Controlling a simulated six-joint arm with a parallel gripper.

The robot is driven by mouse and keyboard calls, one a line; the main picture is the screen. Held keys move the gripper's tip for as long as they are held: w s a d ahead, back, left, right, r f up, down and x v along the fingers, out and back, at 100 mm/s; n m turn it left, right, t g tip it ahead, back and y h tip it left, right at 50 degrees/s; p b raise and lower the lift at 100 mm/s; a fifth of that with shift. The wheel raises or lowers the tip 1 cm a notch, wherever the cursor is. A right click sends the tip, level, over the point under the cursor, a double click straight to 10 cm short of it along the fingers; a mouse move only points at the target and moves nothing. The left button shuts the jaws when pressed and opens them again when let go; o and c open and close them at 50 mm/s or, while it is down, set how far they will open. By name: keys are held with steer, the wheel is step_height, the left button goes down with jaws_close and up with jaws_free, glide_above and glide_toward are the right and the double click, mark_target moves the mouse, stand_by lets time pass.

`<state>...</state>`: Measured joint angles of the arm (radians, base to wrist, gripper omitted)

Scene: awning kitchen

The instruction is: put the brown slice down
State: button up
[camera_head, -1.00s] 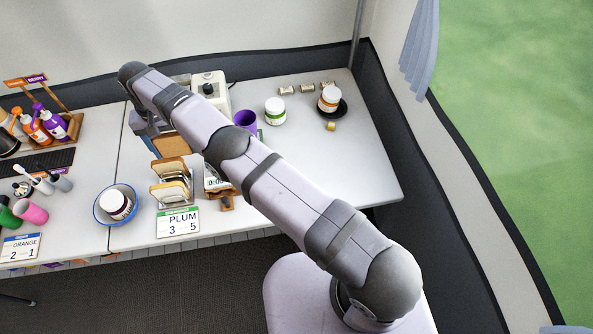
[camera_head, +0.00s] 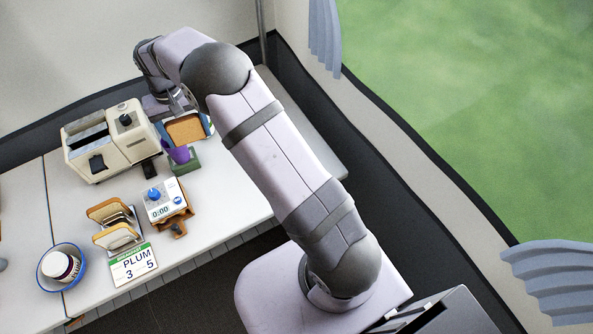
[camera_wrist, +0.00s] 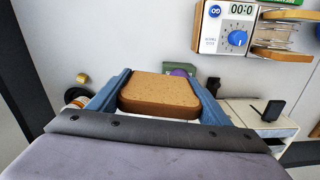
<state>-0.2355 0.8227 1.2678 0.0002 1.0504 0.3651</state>
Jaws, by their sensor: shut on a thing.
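The brown slice (camera_wrist: 160,95) is held between the two blue fingers of my gripper (camera_wrist: 166,88) in the wrist view. It lies flat between them, broad face toward the camera. I cannot tell how high the slice is above the counter.
A cream toaster (camera_head: 108,140) stands left of the gripper. A timer (camera_head: 163,200), a rack with slices (camera_head: 115,224), a PLUM card (camera_head: 134,265) and a blue bowl (camera_head: 79,279) stand nearer. White counter (camera_head: 217,190) is bare right of the timer.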

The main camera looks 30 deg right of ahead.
steer(key=s+d+f+m+p, duration=0.2)
steer(key=s+d+m, duration=0.6)
steer(key=d, duration=0.5)
steer(key=s+d+f+m+p, duration=0.2)
steer(key=s+d+f+m, duration=0.1)
steer(key=s+d+m, duration=0.75)
steer(key=shift+n, duration=0.95)
steer(key=shift+w+d+f+p, duration=0.3)
steer(key=shift+w+f+p, duration=0.2)
steer(key=shift+f, duration=1.15)
steer(key=shift+w+d+f+p, duration=0.25)
steer(key=shift+w+f+p, duration=0.2)
steer(key=shift+f, duration=1.2)
steer(key=shift+w+d+f+p, duration=0.35)
steer(key=shift+f+p, duration=0.2)
steer(key=shift+f, duration=1.1)
steer(key=shift+f, duration=0.15)
steer(key=o, duration=0.8)
